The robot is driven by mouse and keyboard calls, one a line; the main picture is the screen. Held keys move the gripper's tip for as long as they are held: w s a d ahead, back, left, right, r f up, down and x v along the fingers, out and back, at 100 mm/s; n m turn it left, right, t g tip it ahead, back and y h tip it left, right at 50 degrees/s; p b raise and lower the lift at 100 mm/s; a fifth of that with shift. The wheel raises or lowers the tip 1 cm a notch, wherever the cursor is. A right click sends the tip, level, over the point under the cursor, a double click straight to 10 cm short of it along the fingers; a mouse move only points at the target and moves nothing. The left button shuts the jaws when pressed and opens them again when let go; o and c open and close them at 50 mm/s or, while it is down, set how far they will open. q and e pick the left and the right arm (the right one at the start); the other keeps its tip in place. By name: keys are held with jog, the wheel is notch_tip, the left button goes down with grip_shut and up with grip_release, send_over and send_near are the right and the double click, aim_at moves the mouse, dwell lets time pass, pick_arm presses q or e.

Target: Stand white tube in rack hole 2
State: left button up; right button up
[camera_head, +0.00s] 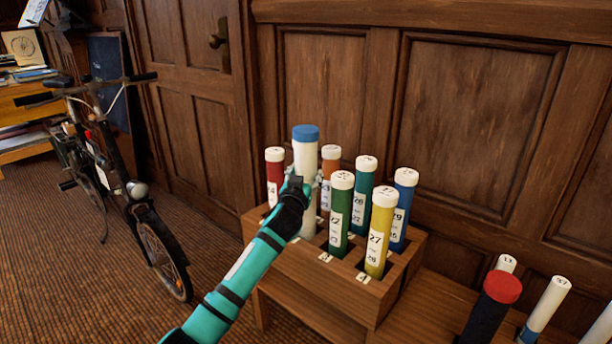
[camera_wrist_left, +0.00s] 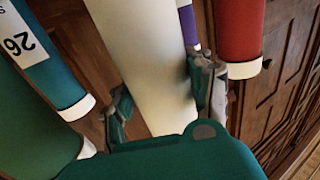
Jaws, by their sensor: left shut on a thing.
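The white tube (camera_head: 306,160) has a blue cap (camera_head: 305,132) and stands about upright at the front left of the wooden rack (camera_head: 328,297). My left gripper (camera_head: 303,186) is shut on the white tube around its middle. In the left wrist view, the white tube (camera_wrist_left: 150,60) lies between the two fingers (camera_wrist_left: 163,100). The tube's lower part shows past my gripper, down at the rack's top. I cannot tell whether its bottom end is inside a hole; hole 2 and its label are hidden by my arm. My right gripper is not in view.
Close around in the rack stand a red tube (camera_head: 274,170), an orange one (camera_head: 330,165), a green one (camera_head: 340,215), a yellow one (camera_head: 379,235), a teal one (camera_head: 362,195) and a blue one (camera_head: 402,210). More tubes stand at lower right. A bicycle (camera_head: 130,200) stands left.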

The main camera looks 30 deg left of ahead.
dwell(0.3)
pick_arm(q)
jog(key=o, duration=1.6)
jog(key=v, duration=1.2)
jog(key=shift+s+f, duration=0.1)
